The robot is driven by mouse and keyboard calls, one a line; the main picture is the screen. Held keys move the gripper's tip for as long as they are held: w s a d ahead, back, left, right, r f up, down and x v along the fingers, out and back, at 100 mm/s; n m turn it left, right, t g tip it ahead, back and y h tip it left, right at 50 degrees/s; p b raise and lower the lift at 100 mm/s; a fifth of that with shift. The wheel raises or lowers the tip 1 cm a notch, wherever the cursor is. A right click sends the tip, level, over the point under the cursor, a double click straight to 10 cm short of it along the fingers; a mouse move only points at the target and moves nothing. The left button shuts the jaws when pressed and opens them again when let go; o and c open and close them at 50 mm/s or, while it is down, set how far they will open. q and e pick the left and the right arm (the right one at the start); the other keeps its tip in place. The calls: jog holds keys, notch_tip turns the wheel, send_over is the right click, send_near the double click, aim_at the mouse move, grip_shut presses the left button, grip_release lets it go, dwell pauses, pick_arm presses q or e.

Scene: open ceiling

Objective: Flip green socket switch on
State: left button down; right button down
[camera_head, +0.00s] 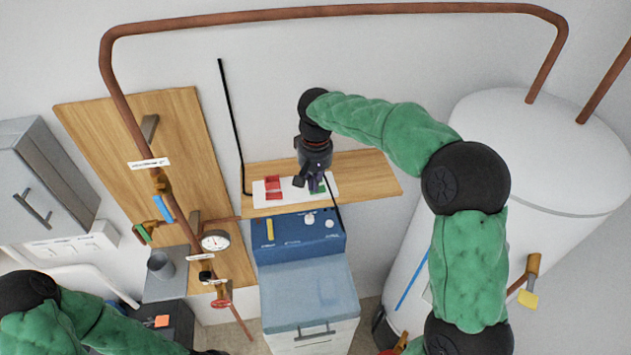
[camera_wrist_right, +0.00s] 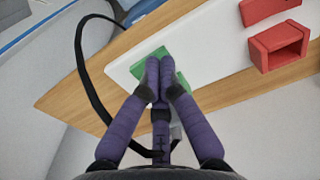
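The green socket switch (camera_head: 319,187) sits at the right part of a white plate (camera_head: 261,194) on a wooden board. In the right wrist view the green switch (camera_wrist_right: 154,62) lies under my right fingertips, which cover its middle. My right gripper (camera_head: 308,184) is over the switch, and its fingers (camera_wrist_right: 158,92) are closed together with nothing seen between them. I cannot tell whether the tips press on the switch or which way it is set. My left arm shows at the lower left, but its gripper cannot be made out.
A red socket (camera_head: 273,187) sits on the same plate to the left; its red parts (camera_wrist_right: 280,45) show in the wrist view. A black cable runs close to my fingers. A blue panel (camera_head: 298,237) stands below, a copper pipe (camera_head: 330,10) above, and a white tank (camera_head: 530,150) to the right.

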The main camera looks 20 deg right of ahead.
jog(key=shift+s+d+f, duration=0.2)
jog(key=shift+s+f, duration=0.1)
jog(key=shift+f, duration=0.3)
jog(key=shift+s+d, duration=0.1)
jog(key=shift+d, duration=0.15)
jog(key=shift+d+r+p, duration=0.1)
jog(key=shift+r+p, duration=0.35)
jog(key=shift+r, duration=0.05)
jog(key=r+p, duration=0.1)
jog(key=r, duration=0.1)
jog(key=r+p, duration=0.1)
jog(key=r, duration=0.1)
jog(key=shift+w+d+p, duration=0.1)
jog(key=shift+w+p, duration=0.1)
jog(key=shift+p, duration=0.15)
notch_tip(320, 180, up, 10)
jog(key=b, duration=0.1)
